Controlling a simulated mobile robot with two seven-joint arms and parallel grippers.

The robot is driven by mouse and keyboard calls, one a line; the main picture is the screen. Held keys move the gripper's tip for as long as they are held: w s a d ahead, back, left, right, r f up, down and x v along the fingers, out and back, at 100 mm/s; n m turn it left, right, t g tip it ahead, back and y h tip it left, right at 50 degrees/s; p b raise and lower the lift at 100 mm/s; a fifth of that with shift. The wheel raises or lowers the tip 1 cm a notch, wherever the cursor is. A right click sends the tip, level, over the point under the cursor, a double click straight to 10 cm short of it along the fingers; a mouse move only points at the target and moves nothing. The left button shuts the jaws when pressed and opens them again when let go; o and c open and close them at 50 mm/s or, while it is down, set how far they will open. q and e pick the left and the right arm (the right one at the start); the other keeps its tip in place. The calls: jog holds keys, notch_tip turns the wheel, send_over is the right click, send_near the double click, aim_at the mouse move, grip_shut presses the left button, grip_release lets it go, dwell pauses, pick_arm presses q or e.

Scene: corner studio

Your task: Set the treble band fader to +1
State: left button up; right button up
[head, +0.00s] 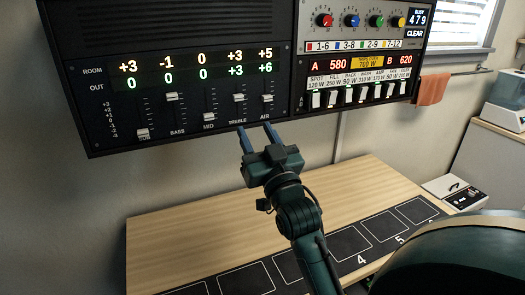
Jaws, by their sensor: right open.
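The fader panel (105,108) hangs on the wall at upper left, with columns SUB, BASS, MID, TREBLE and AIR. The treble fader (239,98) has a light cap partway up its slot. The treble column's ROOM and OUT readouts (235,62) both show +3. My right gripper (255,128) is open and empty, fingers pointing up toward the panel's lower edge. In the picture its fingertips lie just below the TREBLE and AIR faders; the gap to the panel is hard to judge. My left gripper is not in view.
Neighbouring faders are air (267,97), mid (209,117), bass (171,96) and sub (143,133). A switch panel (360,75) with coloured knobs adjoins on the right. A wooden table (170,230) with dark numbered squares lies below, its back part clear.

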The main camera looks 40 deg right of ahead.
jog(key=v, duration=0.3)
jog(key=shift+s, duration=0.1)
dwell(0.5)
